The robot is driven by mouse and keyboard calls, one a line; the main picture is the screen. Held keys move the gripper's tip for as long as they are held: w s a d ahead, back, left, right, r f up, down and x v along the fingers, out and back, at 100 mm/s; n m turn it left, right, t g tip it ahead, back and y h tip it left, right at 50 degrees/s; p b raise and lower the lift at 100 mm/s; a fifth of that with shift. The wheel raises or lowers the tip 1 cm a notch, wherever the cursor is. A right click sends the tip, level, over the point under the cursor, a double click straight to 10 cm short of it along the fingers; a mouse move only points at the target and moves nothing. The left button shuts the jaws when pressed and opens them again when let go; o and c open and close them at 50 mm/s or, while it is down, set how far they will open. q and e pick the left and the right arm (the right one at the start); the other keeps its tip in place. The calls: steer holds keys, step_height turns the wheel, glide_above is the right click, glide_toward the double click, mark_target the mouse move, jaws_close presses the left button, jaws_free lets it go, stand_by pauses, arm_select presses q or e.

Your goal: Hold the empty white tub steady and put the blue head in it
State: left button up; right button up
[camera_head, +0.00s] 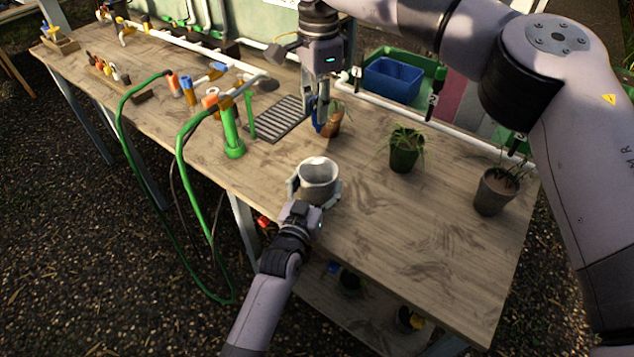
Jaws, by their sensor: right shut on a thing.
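The white tub (319,171) stands upright on the wooden table near its front edge, its opening facing up. Its inside looks empty. My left gripper (315,188) is low at the tub, with one finger on each side of it; whether the fingers press on it is unclear. My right gripper (321,112) points down above the table, behind the tub. It is shut on a small blue piece, the blue head (317,128), which is partly hidden by the fingers. The blue head is apart from the tub.
A terracotta pot (333,124) stands just behind my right gripper. Potted plants (404,157) (494,192) stand to the right. A blue bin (391,80) is at the back. The table's front right is clear.

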arm_select(q)
steer(key=c, duration=0.7)
arm_select(e)
step_height(320, 180, down, 13)
steer(key=shift+r, duration=0.15)
stand_by(1.2)
steer(key=o, duration=0.9)
step_height(320, 180, up, 12)
stand_by(0.4)
arm_select(q)
steer(key=o, duration=1.2)
